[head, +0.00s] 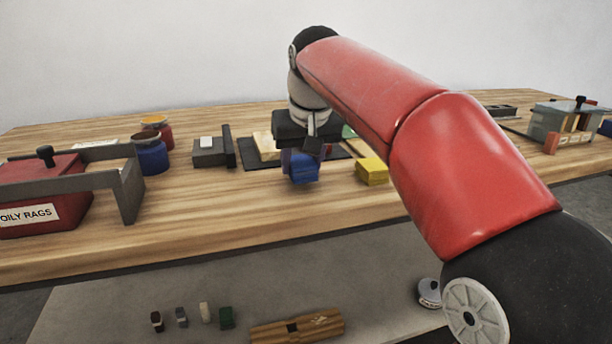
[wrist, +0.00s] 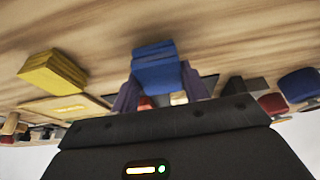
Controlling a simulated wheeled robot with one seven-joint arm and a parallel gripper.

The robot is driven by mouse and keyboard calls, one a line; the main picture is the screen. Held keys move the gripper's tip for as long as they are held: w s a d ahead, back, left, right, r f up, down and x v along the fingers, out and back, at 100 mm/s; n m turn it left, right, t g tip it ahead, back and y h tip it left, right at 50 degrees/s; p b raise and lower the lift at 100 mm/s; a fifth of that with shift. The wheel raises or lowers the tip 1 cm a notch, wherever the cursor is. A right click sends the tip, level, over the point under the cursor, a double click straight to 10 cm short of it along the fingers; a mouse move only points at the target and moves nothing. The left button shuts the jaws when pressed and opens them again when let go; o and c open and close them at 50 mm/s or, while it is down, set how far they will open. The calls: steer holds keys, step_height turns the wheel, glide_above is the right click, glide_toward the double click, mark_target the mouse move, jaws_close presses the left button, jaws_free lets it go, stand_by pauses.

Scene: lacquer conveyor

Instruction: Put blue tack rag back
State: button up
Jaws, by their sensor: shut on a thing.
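The blue tack rag (head: 304,170) is a small folded block between the fingers of my gripper (head: 301,157). My gripper points down over the wooden bench and is shut on the rag. In the wrist view the rag (wrist: 156,70) sticks out beyond the purple fingers of my gripper (wrist: 157,88). I cannot tell whether the rag touches the bench. A yellow folded rag (head: 372,171) lies on the bench just right of it. A dark mat (head: 245,155) lies behind the gripper, partly hidden by it, with a pale block (head: 266,146) on it.
A grey holder (head: 208,153) stands left of the mat. Small items lie on the lower surface (head: 110,299).

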steer(key=shift+x, duration=0.9)
steer(key=shift+s+d+r, duration=0.1)
steer(key=shift+s+r, duration=0.05)
steer(key=shift+s, duration=0.1)
steer(key=o, duration=0.9)
steer(key=shift+r, duration=0.2)
steer(key=p+v, duration=0.2)
steer(key=v, duration=0.9)
steer(key=shift+s+r, duration=0.15)
steer(key=shift+r, duration=0.1)
